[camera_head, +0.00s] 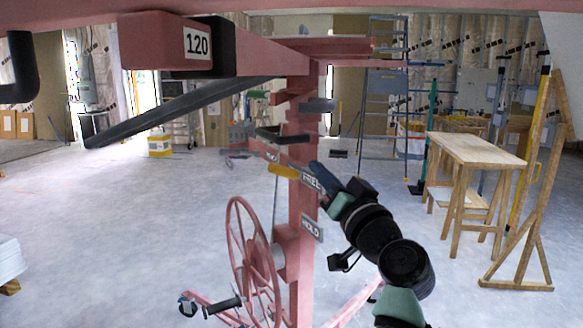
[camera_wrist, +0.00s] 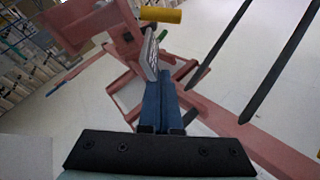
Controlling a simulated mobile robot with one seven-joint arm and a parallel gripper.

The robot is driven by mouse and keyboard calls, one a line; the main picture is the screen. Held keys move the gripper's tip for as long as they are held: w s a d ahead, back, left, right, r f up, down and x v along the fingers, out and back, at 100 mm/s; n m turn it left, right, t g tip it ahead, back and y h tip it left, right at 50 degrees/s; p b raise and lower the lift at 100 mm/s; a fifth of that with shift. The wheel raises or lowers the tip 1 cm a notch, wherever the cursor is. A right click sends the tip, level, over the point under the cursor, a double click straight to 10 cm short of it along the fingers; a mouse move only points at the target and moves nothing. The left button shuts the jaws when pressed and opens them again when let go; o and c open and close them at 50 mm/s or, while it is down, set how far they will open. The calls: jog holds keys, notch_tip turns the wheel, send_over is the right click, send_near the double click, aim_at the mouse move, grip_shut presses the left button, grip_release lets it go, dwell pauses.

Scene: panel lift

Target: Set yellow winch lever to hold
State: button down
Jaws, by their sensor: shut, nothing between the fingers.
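The yellow winch lever (camera_head: 283,171) is a short yellow handle on the red lift's mast. It lies roughly level, just left of the FREE plate (camera_head: 312,181). The HOLD plate (camera_head: 312,229) sits lower on the mast. My gripper (camera_head: 322,172) is shut and empty, with its blue fingers right beside the FREE plate, apart from the lever. In the wrist view the shut fingers (camera_wrist: 158,88) point up the picture, and the yellow handle (camera_wrist: 160,15) lies beyond their tips. A grey lettered plate there (camera_wrist: 151,55) partly overlaps the fingertips; whether they touch is unclear.
A red hand wheel (camera_head: 252,262) with a black crank grip (camera_head: 222,306) is below the lever. A red beam marked 120 (camera_head: 160,42) and a dark bar (camera_head: 180,110) extend left overhead. A wooden workbench (camera_head: 475,150) stands at right.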

jog(key=r, duration=0.2)
send_over(291, 175)
jog(key=s+d, duration=0.3)
jog(key=s, duration=0.1)
jog(key=shift+w+a+f+b, duration=0.3)
jog(key=shift+a+f, duration=0.35)
jog(key=shift+f, duration=0.3)
jog(key=shift+w+a+f+b, duration=0.15)
jog(key=shift+w+a+f, duration=0.15)
jog(key=shift+a+f, duration=0.5)
jog(key=shift+d+f, duration=0.15)
jog(key=shift+f, duration=0.05)
jog(key=shift+f+n+b, duration=0.25)
jog(key=shift+n+b, duration=0.15)
jog(key=shift+b, duration=0.7)
jog(key=shift+s+a+f+n+y+b, duration=0.15)
jog(key=shift+a+f+n+y+b, duration=0.2)
jog(key=shift+b, duration=0.7)
notch_tip(291, 175, down, 7)
jog(key=n+g+y+b, duration=0.1)
jog(key=n+y+b, duration=0.1)
jog(key=n+b, duration=0.6)
jog(key=shift+s+a+f+b, duration=0.15)
jog(key=shift+a+f+b, duration=0.05)
jog(key=shift+b, duration=2.75)
